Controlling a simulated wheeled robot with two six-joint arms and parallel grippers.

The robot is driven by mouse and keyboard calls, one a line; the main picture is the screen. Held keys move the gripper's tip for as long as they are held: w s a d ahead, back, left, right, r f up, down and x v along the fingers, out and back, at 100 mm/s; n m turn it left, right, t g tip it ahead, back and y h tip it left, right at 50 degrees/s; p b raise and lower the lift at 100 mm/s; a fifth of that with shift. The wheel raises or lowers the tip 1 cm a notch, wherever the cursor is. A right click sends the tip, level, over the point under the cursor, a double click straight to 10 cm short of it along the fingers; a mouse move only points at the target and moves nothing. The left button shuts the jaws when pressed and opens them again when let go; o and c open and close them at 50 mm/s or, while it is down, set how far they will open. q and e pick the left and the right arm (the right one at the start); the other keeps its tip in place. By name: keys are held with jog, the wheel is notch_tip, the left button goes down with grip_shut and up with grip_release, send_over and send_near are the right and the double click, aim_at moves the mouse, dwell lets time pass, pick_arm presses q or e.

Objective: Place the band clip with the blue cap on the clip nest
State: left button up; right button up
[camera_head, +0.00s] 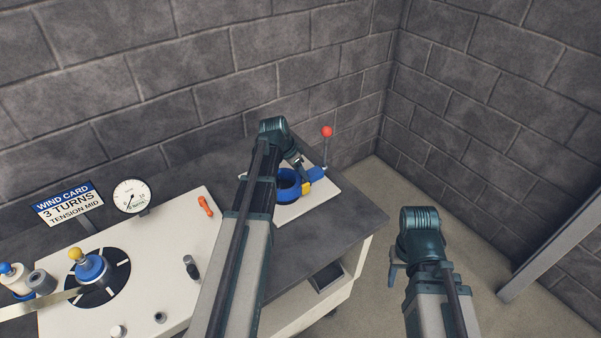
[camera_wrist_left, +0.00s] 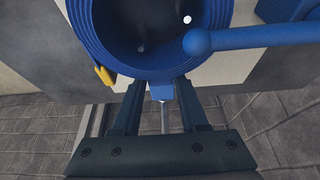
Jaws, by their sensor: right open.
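I cannot tell for sure which fitting is the clip nest. My left gripper (camera_head: 299,163) is over the blue round holder (camera_head: 288,187) on the white plate at the right. In the left wrist view my left fingers (camera_wrist_left: 160,90) are apart at the rim of the blue holder (camera_wrist_left: 110,48), a small blue tab between them, with gaps at its sides. My right gripper (camera_head: 396,268) hangs clear of the bench at the right, partly hidden by its arm.
A winding disc with a blue, yellow-knobbed hub (camera_head: 91,267), a dial gauge (camera_head: 131,196), a wind card (camera_head: 69,204) and an orange piece (camera_head: 205,206) are at left. A red-balled lever (camera_head: 327,131) stands behind the blue holder. Walls close the back and right.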

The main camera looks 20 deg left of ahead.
pick_arm(q)
jog(key=shift+o, duration=1.4)
jog(key=shift+r, duration=0.15)
jog(key=shift+s+r+p, duration=0.1)
jog(key=shift+r+p, duration=0.45)
jog(key=shift+p, duration=0.1)
jog(key=p+v, duration=1)
jog(key=v, duration=0.1)
jog(key=shift+a+f, duration=0.1)
jog(key=s+d+g+y, duration=0.1)
jog(key=s+d, duration=0.5)
jog(key=d, duration=0.3)
jog(key=s+d+f+n+g+y, duration=0.1)
jog(key=s+d, duration=0.5)
jog(key=d, duration=0.3)
jog(key=s+d+n+g+y, duration=0.1)
jog(key=s+d+g, duration=0.1)
jog(key=s+d, duration=0.5)
jog(key=d, duration=0.3)
jog(key=shift+f+y, duration=0.25)
jog(key=shift+y, duration=0.05)
